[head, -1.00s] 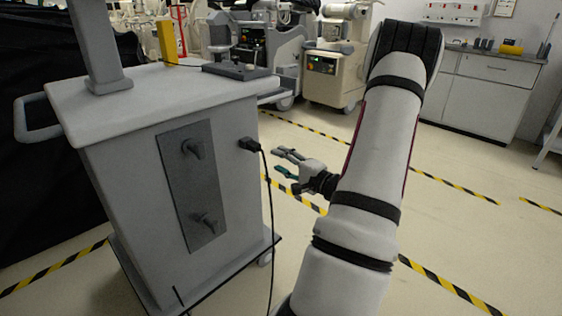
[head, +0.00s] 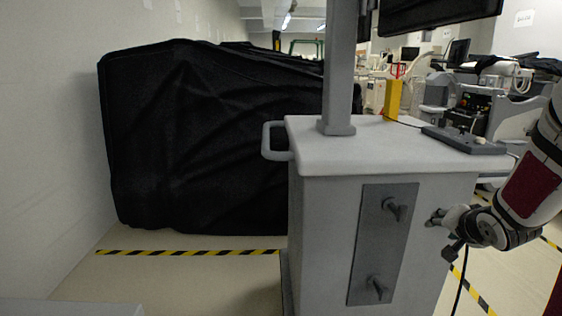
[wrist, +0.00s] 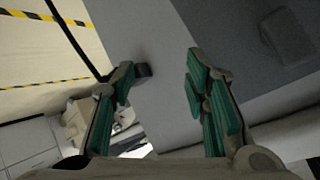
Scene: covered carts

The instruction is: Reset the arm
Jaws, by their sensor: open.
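My gripper (head: 438,218) is just right of the grey cart's (head: 320,250) side panel in the head view, with its fingers pointing left toward the cart. In the wrist view my gripper (wrist: 165,85) has its two green-padded fingers spread apart with nothing held between them. The cart's grey side (wrist: 150,30) lies beyond the fingers. A black cable (head: 460,278) hangs below my gripper, and a dark block shows at its upper end. The cable also shows at the upper left of the wrist view (wrist: 70,35).
A dark plate (head: 370,265) with two knobs is on the cart's side. A yellow block (head: 392,99) and a dark device (head: 465,140) are on the cart top. A black-covered bulk (head: 200,140) stands behind left. Open floor (head: 190,285) lies left of the cart.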

